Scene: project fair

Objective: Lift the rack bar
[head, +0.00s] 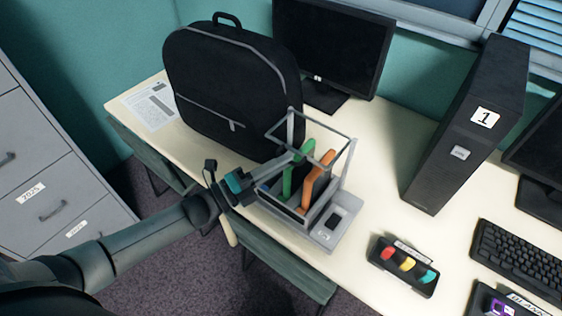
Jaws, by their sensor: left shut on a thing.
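The rack (335,236) is a grey stand on the desk near its front edge, holding upright green (298,175) and orange (316,184) pieces. Its rack bar (328,132) is a thin grey frame above these pieces. My left arm comes in from the left, and my left gripper (300,157) reaches over the rack's left side. It is shut at the near side of the bar; the fingertips are small and partly merge with the grey frame. My right gripper is not in view.
A black backpack (220,90) stands close behind and left of the rack. A monitor (335,45) is behind it. A black tower marked 1 (455,130) stands to the right. A box with coloured buttons (402,267) and a keyboard (518,258) lie at front right.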

